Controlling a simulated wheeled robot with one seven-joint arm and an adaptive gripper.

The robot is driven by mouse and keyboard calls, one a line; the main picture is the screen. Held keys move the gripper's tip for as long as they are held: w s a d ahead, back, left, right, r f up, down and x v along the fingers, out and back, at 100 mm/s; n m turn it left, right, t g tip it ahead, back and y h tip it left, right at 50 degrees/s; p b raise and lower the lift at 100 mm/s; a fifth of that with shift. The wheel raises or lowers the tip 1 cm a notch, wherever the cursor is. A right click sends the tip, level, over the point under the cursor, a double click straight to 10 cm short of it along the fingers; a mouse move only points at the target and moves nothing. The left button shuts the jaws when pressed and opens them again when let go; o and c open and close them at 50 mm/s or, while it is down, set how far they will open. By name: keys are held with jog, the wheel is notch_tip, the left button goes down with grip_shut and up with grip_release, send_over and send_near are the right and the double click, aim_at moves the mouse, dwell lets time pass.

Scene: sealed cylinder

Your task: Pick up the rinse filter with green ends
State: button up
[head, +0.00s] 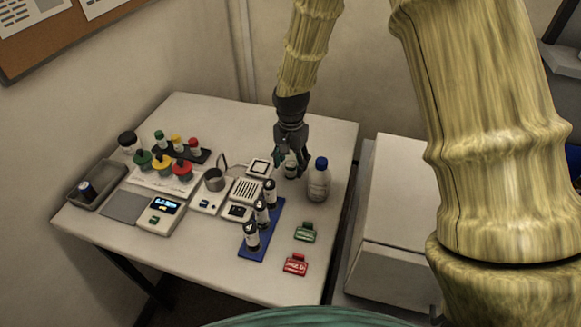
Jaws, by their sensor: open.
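A small pale cylinder with dark green at its ends (291,170), which looks like the rinse filter, stands on the table left of a blue-capped bottle. My gripper (290,161) points down over it, with its fingers spread and seeming to sit on either side of the cylinder. The fingers and palm hide part of it, including much of its top. I cannot tell whether the fingers touch it.
The blue-capped bottle (319,181) stands close on the right. Black vials stand on a blue rack (263,235) in front. Green (305,232) and red (295,264) labelled items lie at the front right.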

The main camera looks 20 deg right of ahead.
jog(key=shift+f, duration=1.1)
jog(key=shift+c, duration=0.4)
jog(key=c, duration=1)
jog(key=shift+o, duration=0.2)
jog(key=shift+r, duration=0.1)
